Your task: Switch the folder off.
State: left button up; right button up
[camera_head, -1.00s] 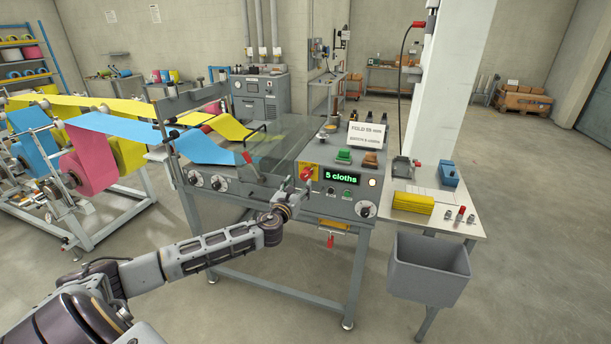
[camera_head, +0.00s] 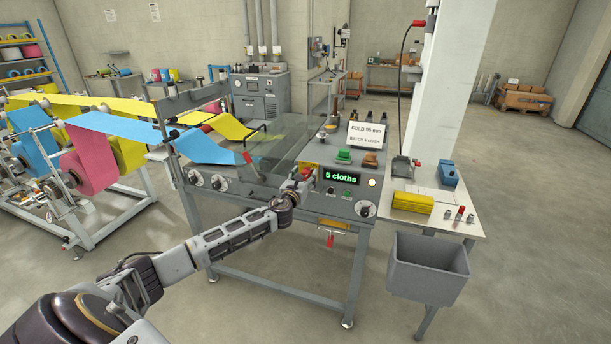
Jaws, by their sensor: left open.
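The folder (camera_head: 225,181) is a grey machine on legs in the middle of the view. Its front panel has a lit green display (camera_head: 342,177) reading "5 cloths". Left of the display is a red rotary switch on a yellow plate (camera_head: 311,167). My left gripper (camera_head: 301,179) is open at this switch and covers much of it. I cannot tell whether its fingers touch the knob or which way the knob points. My right gripper is not in view.
Coloured webs enter from the left.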

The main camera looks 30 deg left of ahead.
pick_arm(q)
jog(key=shift+w+a, duration=0.15)
jog(key=shift+w, duration=0.4)
jog(key=c, duration=1)
jog(key=shift+c, duration=0.2)
